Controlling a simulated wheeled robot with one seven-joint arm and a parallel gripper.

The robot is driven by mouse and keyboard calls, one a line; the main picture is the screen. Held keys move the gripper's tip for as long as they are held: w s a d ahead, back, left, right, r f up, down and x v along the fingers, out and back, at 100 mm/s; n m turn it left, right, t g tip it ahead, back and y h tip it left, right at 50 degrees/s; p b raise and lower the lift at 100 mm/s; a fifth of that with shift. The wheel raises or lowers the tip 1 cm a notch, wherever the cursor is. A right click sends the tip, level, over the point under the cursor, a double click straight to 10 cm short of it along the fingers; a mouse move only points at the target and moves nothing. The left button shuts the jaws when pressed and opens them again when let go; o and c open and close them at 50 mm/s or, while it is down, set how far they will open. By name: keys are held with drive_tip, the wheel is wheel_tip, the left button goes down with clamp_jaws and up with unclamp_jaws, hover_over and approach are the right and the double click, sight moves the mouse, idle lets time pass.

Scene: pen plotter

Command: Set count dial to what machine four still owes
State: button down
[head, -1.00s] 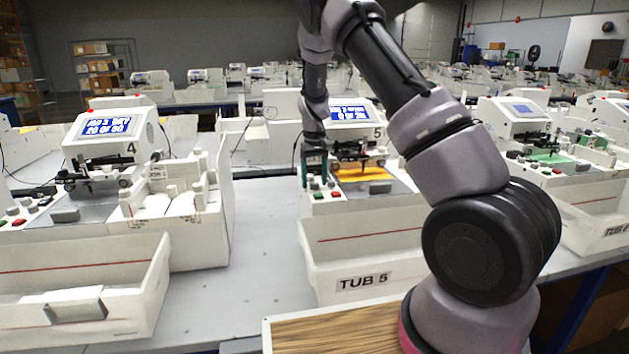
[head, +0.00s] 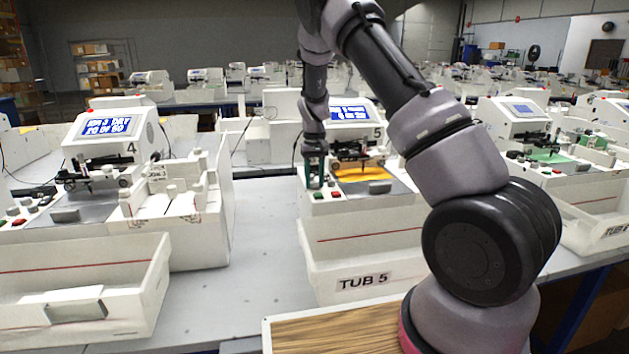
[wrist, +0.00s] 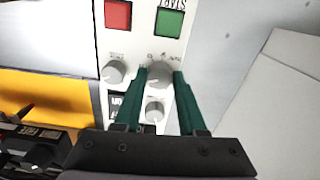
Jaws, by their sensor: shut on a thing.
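Machine four (head: 92,150) stands at the left in the head view. Its blue screen (head: 104,126) has a lower line that seems to read "20 OF 50", though it is blurred. My gripper (head: 316,186) is over the front left panel of machine five (head: 372,128), whose screen (head: 350,113) is too small to read surely. In the wrist view, my green fingers are shut on a grey dial (wrist: 159,75), one on each side of it. Its label is partly unreadable. A second grey dial (wrist: 115,72) and a lower knob (wrist: 154,111) are not gripped.
A red button (wrist: 118,15) and a green button (wrist: 171,22) sit just beyond the dials. An orange sheet (head: 362,174) lies on machine five's bed. Tub 5 (head: 365,256) is in front of it. Bare table (head: 262,235) lies between the two machines.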

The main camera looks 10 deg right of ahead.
sight(315, 183)
drive_tip(key=m, duration=0.6)
drive_tip(key=shift+m, duration=0.3)
idle(0.4)
drive_tip(key=shift+c, duration=2.4)
unclamp_jaws()
wheel_tip(315, 183, up, 11)
